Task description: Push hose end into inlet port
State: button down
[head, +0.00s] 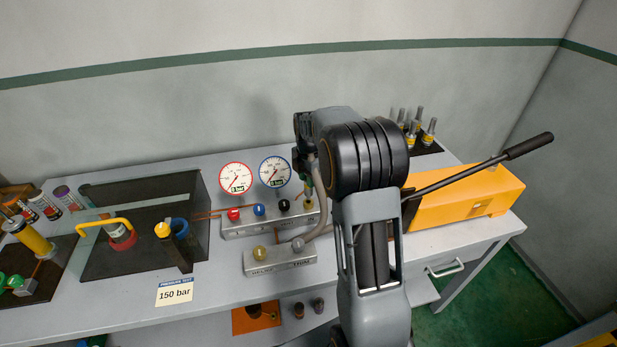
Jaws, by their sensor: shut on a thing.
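My gripper (308,178) points down over the right end of the upper grey valve block (268,224). The arm's black joint and grey link partly cover it, and its fingers are small and dark. It is shut on what appears to be the hose end. The grey-beige hose (326,205) loops from beside my gripper down to a round fitting (298,244) on the lower grey block (272,263). A small yellowish part shows under the fingers. I cannot make out the inlet port or whether the hose end touches it.
Red, blue and black knobs and two gauges, one red-rimmed (236,178) and one blue-rimmed (275,171), sit on the upper block. A yellow pump (478,198) with a long lever (480,165) is at right. A dark clear-walled box (150,220) and a "150 bar" card (174,293) are at left.

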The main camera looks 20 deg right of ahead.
jog(key=shift+f+b, duration=1.1)
jog(key=shift+f, duration=0.55)
dwell(0.4)
jog(key=c, duration=0.8)
grip_release()
jog(key=shift+r, duration=0.1)
notch_tip(320, 180, up, 14)
jog(key=shift+f+b, duration=0.1)
jog(key=shift+b, duration=0.2)
